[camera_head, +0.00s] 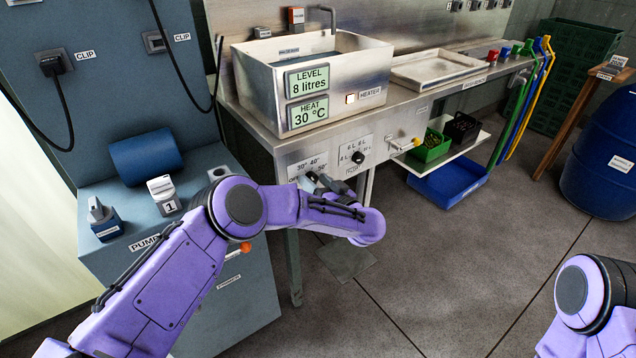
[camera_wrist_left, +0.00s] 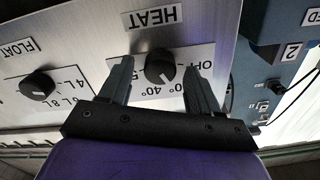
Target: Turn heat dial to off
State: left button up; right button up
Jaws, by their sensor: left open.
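My left gripper (camera_wrist_left: 159,72) is open, with one finger on each side of the dial; contact cannot be told. In the head view my left gripper (camera_head: 318,183) is at the sink's front panel and hides the dial. The heat display (camera_head: 308,111) reads 30 °C. My right gripper is out of view.
A float dial (camera_wrist_left: 38,84) sits beside the heat dial; it also shows in the head view (camera_head: 357,157). The heater light (camera_head: 350,99) glows. A blue pump unit (camera_head: 225,290) stands left of the bench. A yellow-handled valve (camera_head: 416,143) is to the right.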

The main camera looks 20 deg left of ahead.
pick_arm(q)
jog(key=c, duration=1.1)
jog(key=shift+o, duration=0.3)
jog(key=shift+d+n, duration=0.1)
jog(key=shift+n, duration=0.2)
jog(key=n+b, duration=0.1)
jog(key=n, duration=0.3)
jog(key=n+b, duration=0.1)
jog(key=n, duration=0.4)
jog(key=shift+s+f, duration=0.15)
jog(key=shift+f, duration=0.05)
jog(key=shift+n, duration=0.3)
